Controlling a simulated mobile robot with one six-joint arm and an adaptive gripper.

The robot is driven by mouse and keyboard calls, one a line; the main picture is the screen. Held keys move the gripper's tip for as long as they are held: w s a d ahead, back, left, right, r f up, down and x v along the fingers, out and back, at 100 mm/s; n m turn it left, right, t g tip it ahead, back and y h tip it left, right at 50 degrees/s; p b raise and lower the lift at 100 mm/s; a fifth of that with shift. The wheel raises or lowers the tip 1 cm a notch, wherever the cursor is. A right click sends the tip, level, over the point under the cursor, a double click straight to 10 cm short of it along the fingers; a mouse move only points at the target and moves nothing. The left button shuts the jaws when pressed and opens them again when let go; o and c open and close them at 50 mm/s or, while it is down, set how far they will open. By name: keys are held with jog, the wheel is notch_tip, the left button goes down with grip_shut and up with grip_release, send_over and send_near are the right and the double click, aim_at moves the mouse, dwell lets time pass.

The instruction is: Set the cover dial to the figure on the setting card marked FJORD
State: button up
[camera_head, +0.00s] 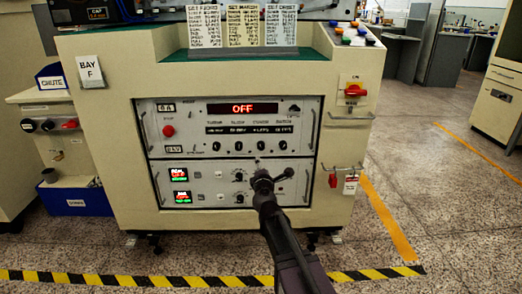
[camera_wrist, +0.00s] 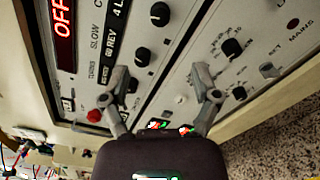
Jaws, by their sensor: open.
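Three setting cards, left (camera_head: 205,26), middle (camera_head: 243,26) and right (camera_head: 281,25), stand side by side on top of the machine. Several black dials (camera_head: 262,145) sit in a row under small labels on the upper panel. I cannot make out which is the cover dial. Black knobs (camera_wrist: 142,57) also show in the wrist view. My gripper (camera_head: 262,177) is in front of the lower panel, below the dial row. In the wrist view my gripper (camera_wrist: 162,88) is open, with nothing between its fingers.
A red display (camera_head: 242,108) above the dials reads OFF. A red button (camera_head: 168,131) is at the upper panel's left. Lower knobs (camera_head: 239,176) are close to my gripper. Metal handles (camera_head: 314,130) stick out at the panel sides. A red switch (camera_head: 355,92) is at the right.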

aim_at(261, 147)
jog(key=w, duration=1.3)
jog(key=shift+w+d, duration=0.3)
jog(key=shift+w, duration=0.1)
grip_shut()
